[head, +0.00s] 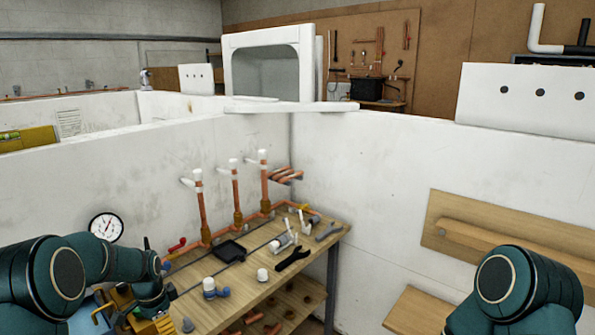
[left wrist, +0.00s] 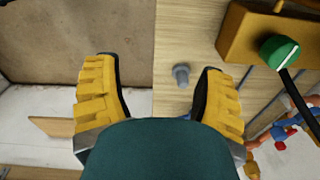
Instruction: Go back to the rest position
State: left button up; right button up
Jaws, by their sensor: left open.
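My left gripper (head: 140,319) is at the lower left of the head view, over the near left end of the wooden workbench (head: 250,298). In the left wrist view, its two yellow fingers (left wrist: 160,68) are spread apart with nothing held between them. A small grey fitting (left wrist: 181,75) lies on the bench beyond the gap, closer to the right finger. My right arm shows at the lower right of the head view, but its gripper is out of the picture.
Copper pipes (head: 236,195) with white caps rise along the bench's back. A black tray (head: 229,251), a dark wrench (head: 292,258) and several fittings lie on it. A yellow-orange block with a green knob (left wrist: 279,50) is near the left gripper. White walls enclose the bay; wooden boards (head: 480,235) are at right.

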pick_arm(q)
jog(key=s+d+f+n+h, duration=0.1)
jog(key=s+d+f+n, duration=0.2)
jog(key=s+d+f, duration=0.3)
jog(key=s+d+f+n+h, duration=0.1)
jog(key=s+d+f+n, duration=0.1)
jog(key=s+d+f, duration=0.5)
jog(key=s+d+f+n+t+h, duration=0.1)
jog(key=s+d+n, duration=0.5)
jog(key=s+d, duration=0.5)
jog(key=shift+f+h, duration=0.2)
jog(key=shift+h, duration=0.1)
jog(key=shift+s, duration=0.15)
